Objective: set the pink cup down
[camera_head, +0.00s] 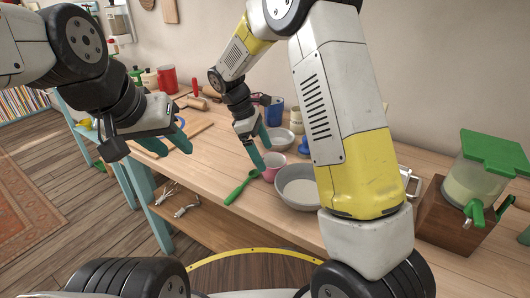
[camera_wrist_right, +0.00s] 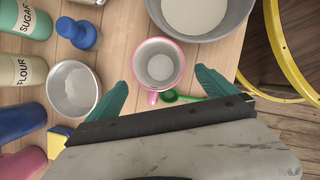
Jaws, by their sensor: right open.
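The pink cup (camera_head: 273,158) stands upright on the wooden counter, beside the large grey bowl. The right wrist view shows the cup (camera_wrist_right: 178,50) from above, with its pale inside and its handle towards my gripper. My right gripper (camera_head: 260,154) is open at the cup. In the wrist view its two teal fingers (camera_wrist_right: 160,84) are spread apart on either side of the handle, with gaps to the cup. My left gripper (camera_head: 176,147) is off to the left above the counter, its teal fingers apart and nothing seen between them.
The grey bowl (camera_head: 296,199) and green spoon (camera_head: 238,190) are close to the cup. A smaller metal bowl (camera_wrist_right: 53,92), a blue object (camera_wrist_right: 78,33) and canisters (camera_wrist_right: 14,70) are nearby. A green-lidded dispenser (camera_head: 477,178) stands at right. Counter left of the spoon is clear.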

